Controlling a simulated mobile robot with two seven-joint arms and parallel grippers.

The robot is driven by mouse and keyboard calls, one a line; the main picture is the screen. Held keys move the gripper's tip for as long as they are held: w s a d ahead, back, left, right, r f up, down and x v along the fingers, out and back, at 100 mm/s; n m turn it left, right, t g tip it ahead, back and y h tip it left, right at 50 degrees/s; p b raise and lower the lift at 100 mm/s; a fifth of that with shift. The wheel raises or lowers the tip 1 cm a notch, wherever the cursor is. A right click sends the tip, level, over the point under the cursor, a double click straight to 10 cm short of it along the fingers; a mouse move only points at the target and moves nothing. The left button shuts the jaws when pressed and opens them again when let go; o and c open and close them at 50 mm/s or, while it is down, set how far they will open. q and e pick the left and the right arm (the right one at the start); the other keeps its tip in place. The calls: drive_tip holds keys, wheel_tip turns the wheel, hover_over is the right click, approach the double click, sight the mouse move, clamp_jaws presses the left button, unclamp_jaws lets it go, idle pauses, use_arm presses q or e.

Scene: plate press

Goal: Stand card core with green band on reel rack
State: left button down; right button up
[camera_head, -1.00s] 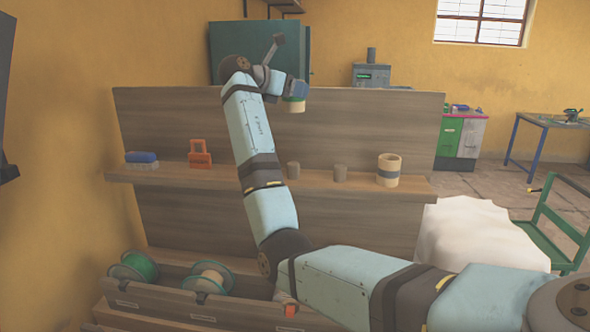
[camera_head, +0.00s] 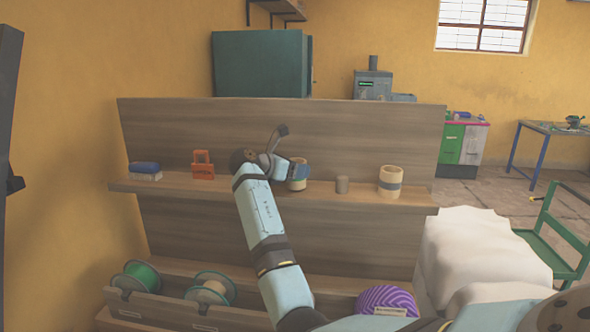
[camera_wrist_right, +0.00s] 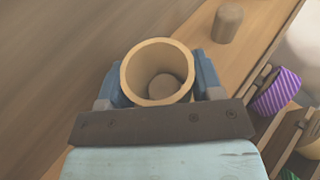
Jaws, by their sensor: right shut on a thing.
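The card core (camera_head: 298,184) is a short tan tube, upright at the left of the bare peg on the rack shelf (camera_head: 240,192). My right gripper (camera_head: 297,172) is shut on it, its blue fingers covering most of the band. In the right wrist view I look down into the open core (camera_wrist_right: 132,65), between the fingers (camera_wrist_right: 160,82). A round brown peg top (camera_wrist_right: 164,88) shows inside it, so the core is over or around that peg. I cannot tell whether its bottom rests on the shelf. My left gripper is not in view.
A bare peg (camera_head: 342,185) stands right of the held core. Beyond it is a core with a blue band (camera_head: 390,186). An orange item (camera_head: 203,166) and a blue-topped block (camera_head: 146,168) sit left. Green-rimmed reels (camera_head: 135,277) and a purple coil (camera_head: 386,299) lie below.

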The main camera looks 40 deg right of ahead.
drive_tip(key=shift+f, duration=0.35)
drive_tip(key=o, duration=0.9)
drive_tip(key=shift+f, duration=0.15)
